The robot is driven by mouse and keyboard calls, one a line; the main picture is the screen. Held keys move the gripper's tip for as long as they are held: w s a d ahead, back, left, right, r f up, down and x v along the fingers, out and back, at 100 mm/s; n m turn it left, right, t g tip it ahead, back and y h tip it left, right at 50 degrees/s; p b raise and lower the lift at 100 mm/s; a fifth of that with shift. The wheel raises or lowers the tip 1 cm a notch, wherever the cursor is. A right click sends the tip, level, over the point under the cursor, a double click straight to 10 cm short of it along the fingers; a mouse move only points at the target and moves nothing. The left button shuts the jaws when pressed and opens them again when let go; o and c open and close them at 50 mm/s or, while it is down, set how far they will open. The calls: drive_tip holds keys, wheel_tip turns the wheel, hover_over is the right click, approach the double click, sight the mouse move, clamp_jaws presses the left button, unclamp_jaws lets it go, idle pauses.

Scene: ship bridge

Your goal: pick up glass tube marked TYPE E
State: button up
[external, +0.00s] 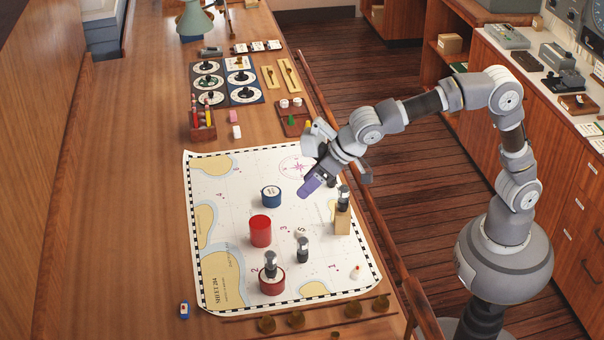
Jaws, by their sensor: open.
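Three small dark-capped glass tubes stand on the chart (215,275). One tube (343,197) is on a wooden block (342,222) at the chart's right side. Another tube (302,249) stands on the chart near its middle. A third tube (270,262) stands on a red disc (272,284) near the front. Their markings are too small to read, so I cannot tell which is TYPE E. My gripper (336,184) is open, with a purple pad on one finger. It is over the chart's right edge, close to the tube on the block; I cannot tell whether they touch.
A red cylinder (260,231) and a blue round tin (271,196) stand on the chart left of the block. A wooden rail (350,180) runs along the table's right edge. Dial panels (225,82) and a pencil box (203,125) lie beyond the chart. The table's left side is clear.

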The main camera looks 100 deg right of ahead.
sight(301, 249)
drive_tip(key=f+g, duration=0.1)
drive_tip(key=f, duration=0.5)
drive_tip(key=d+f+m+g, duration=0.1)
drive_tip(key=f, duration=0.5)
drive_tip(key=f+m+g+h+p, duration=0.1)
drive_tip(key=f+g, duration=0.1)
drive_tip(key=f, duration=0.5)
drive_tip(key=shift+s+d, duration=0.35)
drive_tip(key=shift+m, duration=0.3)
drive_tip(key=b+x, duration=0.2)
drive_tip(key=x, duration=0.5)
drive_tip(key=shift+w+a+f, duration=0.1)
drive_tip(key=shift+w+f, duration=0.15)
drive_tip(key=shift+f, duration=0.05)
drive_tip(key=shift+r, duration=0.1)
drive_tip(key=shift+c, duration=0.8)
drive_tip(key=c, duration=0.9)
